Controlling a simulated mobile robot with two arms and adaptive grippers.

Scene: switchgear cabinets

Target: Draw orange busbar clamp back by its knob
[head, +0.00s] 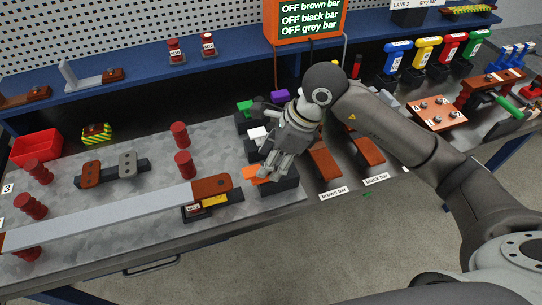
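The orange busbar clamp (252,174) shows as a flat orange piece on a black block (281,186) near the front of the bench. It lies close to the copper end (211,187) of a long grey bar (110,215). My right gripper (266,172) comes down from the upper right over the black block, with its fingertips at the orange piece. The fingers hide the clamp's knob, and I cannot tell whether they are closed on it. My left gripper is not in view.
Clamps with green (245,106), white (257,133) and purple (280,96) parts stand behind. Copper bars labelled brown bar (325,160) and black bar (367,151) lie to the right. Red posts (184,164) stand on the grey plate. A screen (308,20) reads OFF for several bars.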

